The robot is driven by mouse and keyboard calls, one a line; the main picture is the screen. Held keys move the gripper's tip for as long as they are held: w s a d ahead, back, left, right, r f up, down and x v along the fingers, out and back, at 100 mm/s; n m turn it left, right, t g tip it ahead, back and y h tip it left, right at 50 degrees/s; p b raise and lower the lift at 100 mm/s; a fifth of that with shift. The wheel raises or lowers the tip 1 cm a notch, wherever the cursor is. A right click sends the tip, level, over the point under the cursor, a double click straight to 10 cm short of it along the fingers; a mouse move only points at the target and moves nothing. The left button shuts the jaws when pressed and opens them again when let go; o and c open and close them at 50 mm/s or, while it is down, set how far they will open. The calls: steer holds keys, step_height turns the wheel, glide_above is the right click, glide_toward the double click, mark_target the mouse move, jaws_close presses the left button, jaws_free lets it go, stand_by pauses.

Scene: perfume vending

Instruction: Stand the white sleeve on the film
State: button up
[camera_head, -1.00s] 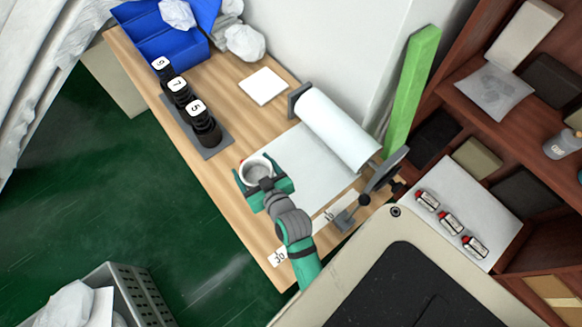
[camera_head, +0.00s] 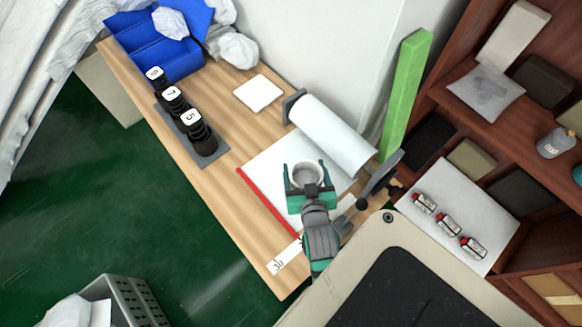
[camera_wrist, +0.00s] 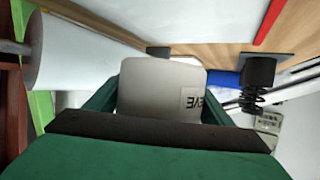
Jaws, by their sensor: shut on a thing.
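The white sleeve (camera_head: 307,171) is a short open-topped cylinder held between the fingers of my gripper (camera_head: 309,174), which is shut on it. In the wrist view the sleeve (camera_wrist: 160,90) shows dark lettering ending in "EVE" and fills the space between the green fingers. The film (camera_head: 268,160) is a white sheet drawn from the roll (camera_head: 333,132) over the wooden table, with a red strip (camera_head: 268,201) along its front left edge. The sleeve is over the film's right part, near the roll. I cannot tell whether its base touches the film.
A black rack (camera_head: 205,155) with several numbered black posts stands left of the film. A white square pad (camera_head: 258,93) lies behind. A crank (camera_head: 379,180) is at the roll's right end. Blue bins (camera_head: 160,45) stand at the far left. A tall green block (camera_head: 405,90) stands behind the roll.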

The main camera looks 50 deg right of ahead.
steer(key=w+f, duration=0.2)
steer(key=w+d+f, duration=0.1)
steer(key=w+f, duration=0.4)
steer(key=shift+d, duration=0.3)
steer(key=shift+f, duration=1.45)
steer(key=shift+f, duration=0.15)
steer(key=o, duration=1)
steer(key=v, duration=1.2)
steer(key=shift+r, duration=0.2)
